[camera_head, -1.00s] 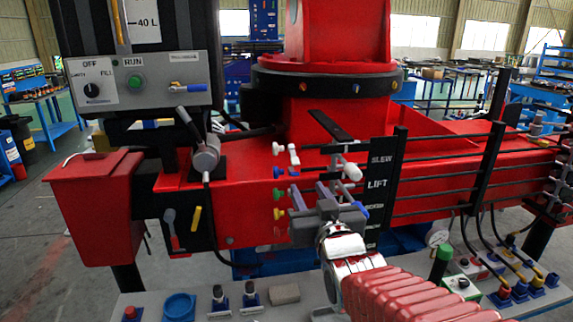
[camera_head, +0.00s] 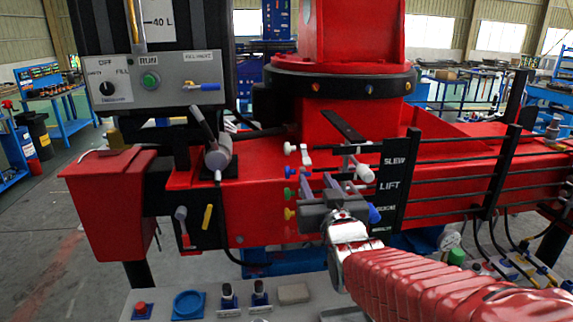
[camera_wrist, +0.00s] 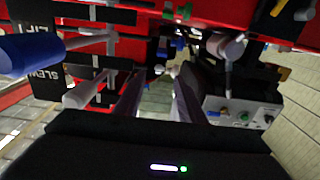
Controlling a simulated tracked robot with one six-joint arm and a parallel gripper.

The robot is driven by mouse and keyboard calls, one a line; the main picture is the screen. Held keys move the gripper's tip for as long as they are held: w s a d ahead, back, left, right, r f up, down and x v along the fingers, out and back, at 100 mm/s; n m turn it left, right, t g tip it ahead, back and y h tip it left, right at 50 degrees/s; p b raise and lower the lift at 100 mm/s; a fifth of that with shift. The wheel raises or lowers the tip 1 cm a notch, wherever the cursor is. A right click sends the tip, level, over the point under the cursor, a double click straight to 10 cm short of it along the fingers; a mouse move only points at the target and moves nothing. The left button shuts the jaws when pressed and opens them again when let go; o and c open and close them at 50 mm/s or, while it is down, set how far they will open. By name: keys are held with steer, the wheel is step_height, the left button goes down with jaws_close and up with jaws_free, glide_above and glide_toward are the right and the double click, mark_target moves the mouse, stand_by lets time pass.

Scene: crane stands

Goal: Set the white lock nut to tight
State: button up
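A small white knob (camera_head: 290,149), which looks like the white lock nut, sits at the top of a column of coloured knobs on the red beam. A white winged piece (camera_head: 306,155) stands just right of it. In the wrist view a small white knob (camera_wrist: 159,70) shows beyond and between the fingers, partly dark. My gripper (camera_head: 339,182) is below and right of the white nut, its fingers pointing at the beam. The wrist view shows my gripper (camera_wrist: 157,88) open, the two grey fingers apart with nothing held. The nut's setting is too small to read.
Blue (camera_head: 290,172), green (camera_head: 290,195) and yellow (camera_head: 290,214) knobs line up below the white one. A white-tipped lever (camera_head: 365,172) and a blue-tipped lever (camera_head: 374,214) stick out close to my gripper. A labelled black plate (camera_head: 392,185) and rails stand to the right.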

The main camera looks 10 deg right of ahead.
mark_target(306, 163)
steer(key=shift+w, duration=5.2)
steer(key=shift+c, duration=0.5)
jaws_close()
steer(key=shift+a, duration=0.15)
